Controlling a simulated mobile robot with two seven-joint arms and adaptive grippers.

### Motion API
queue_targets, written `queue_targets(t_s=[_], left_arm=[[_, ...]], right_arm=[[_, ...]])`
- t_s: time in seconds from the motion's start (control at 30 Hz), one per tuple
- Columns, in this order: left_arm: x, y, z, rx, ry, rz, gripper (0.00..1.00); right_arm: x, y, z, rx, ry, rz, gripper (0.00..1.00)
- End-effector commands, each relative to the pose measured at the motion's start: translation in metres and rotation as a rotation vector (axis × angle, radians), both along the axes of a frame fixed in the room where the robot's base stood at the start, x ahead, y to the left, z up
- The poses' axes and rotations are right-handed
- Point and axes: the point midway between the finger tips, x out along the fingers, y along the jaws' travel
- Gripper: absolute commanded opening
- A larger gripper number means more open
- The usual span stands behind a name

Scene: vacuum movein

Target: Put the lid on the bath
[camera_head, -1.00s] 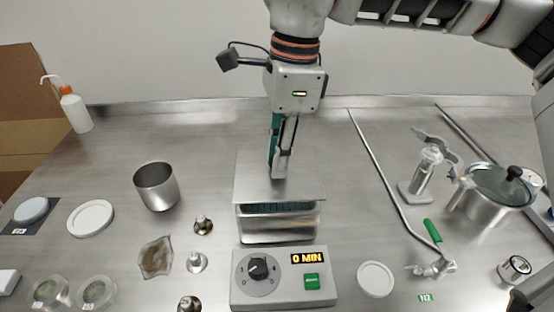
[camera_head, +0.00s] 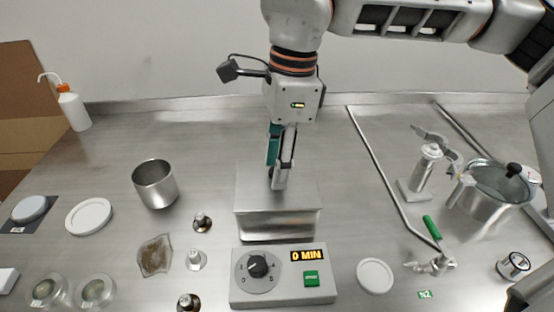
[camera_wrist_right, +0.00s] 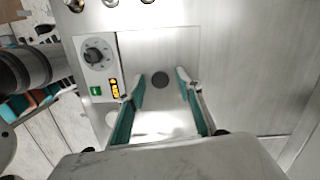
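The bath (camera_head: 278,226) is a metal box behind its control unit. The flat grey metal lid (camera_head: 255,196) lies over its top, and the bath's inside no longer shows. The lid also fills the middle of the right wrist view (camera_wrist_right: 165,112), with a round dark knob (camera_wrist_right: 160,80) on it. My right gripper (camera_head: 279,184) points down at the lid. In the right wrist view its teal-padded fingers (camera_wrist_right: 160,82) are apart, one on each side of the knob, with a gap visible on both sides. My left gripper is not in view.
The control unit (camera_head: 283,275) reads 0 MIN in front of the bath. A metal beaker (camera_head: 155,185) and small weights stand left. A lidded pot (camera_head: 490,195), a metal stand (camera_head: 424,172) and a bent rod stand right. The bench behind the bath is clear.

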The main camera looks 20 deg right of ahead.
Motion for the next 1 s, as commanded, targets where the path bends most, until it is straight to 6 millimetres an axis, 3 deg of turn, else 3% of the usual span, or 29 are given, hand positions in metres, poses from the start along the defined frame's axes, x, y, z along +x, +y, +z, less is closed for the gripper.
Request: queue_targets(t_s=[0.33, 0.47, 0.8, 1.0], left_arm=[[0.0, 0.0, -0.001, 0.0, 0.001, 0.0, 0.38], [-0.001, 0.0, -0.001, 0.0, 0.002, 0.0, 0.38], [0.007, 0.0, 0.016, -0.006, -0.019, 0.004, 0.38], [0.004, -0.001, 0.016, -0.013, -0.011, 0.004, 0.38]], right_arm=[[0.0, 0.0, 0.002, 0.0, -0.001, 0.0, 0.35], [0.001, 0.0, 0.014, 0.001, -0.004, 0.0, 0.35], [-0.001, -0.008, 0.088, 0.001, -0.008, -0.002, 0.35], [-0.002, -0.012, 0.118, 0.0, -0.005, -0.001, 0.35]])
